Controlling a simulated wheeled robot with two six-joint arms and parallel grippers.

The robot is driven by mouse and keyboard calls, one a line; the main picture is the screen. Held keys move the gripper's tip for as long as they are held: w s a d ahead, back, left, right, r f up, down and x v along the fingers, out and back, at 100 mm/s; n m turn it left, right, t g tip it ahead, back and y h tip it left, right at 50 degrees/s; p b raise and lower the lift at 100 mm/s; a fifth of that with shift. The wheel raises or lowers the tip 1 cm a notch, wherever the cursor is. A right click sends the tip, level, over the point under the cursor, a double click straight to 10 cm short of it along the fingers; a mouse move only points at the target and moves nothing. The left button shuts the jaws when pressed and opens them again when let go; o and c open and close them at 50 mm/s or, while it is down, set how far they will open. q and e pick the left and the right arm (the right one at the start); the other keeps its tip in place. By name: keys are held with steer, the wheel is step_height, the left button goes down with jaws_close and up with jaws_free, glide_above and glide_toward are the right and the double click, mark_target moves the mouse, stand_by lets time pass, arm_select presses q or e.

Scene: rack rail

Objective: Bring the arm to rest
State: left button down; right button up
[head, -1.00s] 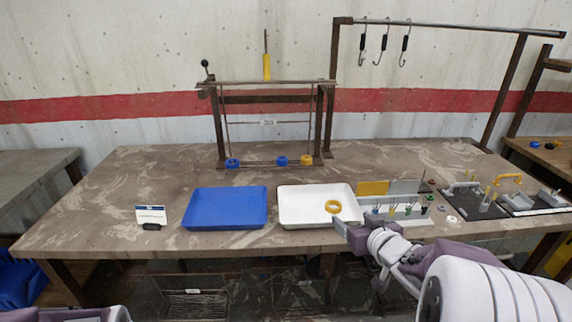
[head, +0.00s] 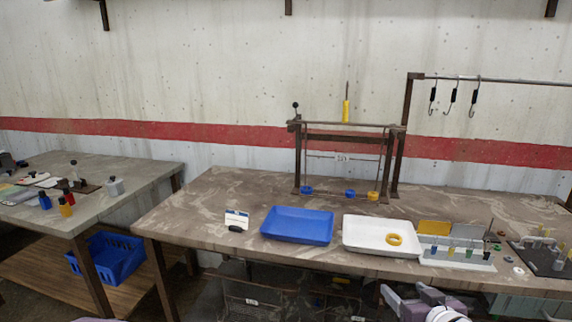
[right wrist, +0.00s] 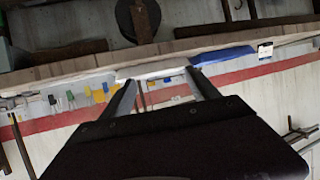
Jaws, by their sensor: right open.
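My right gripper (head: 408,293) is low in the head view, in front of the table's front edge and below the white tray. In the right wrist view its two fingers (right wrist: 160,76) stand apart with nothing between them. The wrist picture is upside down, with the table edge and trays beyond the fingers. My left gripper does not show; only a sliver at the bottom edge of the head view may be my left arm.
The main table (head: 190,220) holds a blue tray (head: 297,225), a white tray (head: 365,247) with a yellow ring (head: 394,239), a small sign (head: 236,219) and a rail frame (head: 300,165) with rings. A side table (head: 120,180) stands left, a blue crate (head: 108,258) below it.

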steer(key=a+f+g, duration=0.3)
steer(key=a+f, duration=0.4)
steer(key=a, duration=0.2)
steer(key=s+f+g, duration=0.5)
steer(key=s, duration=0.3)
steer(key=s+f+g, duration=0.4)
steer(key=s+f, duration=0.1)
steer(key=s, duration=0.4)
step_height(320, 180, up, 17)
steer(key=w+p, duration=0.1)
steer(key=p, duration=1.6)
steer(key=shift+a+m, duration=0.3)
steer(key=shift+a, duration=0.05)
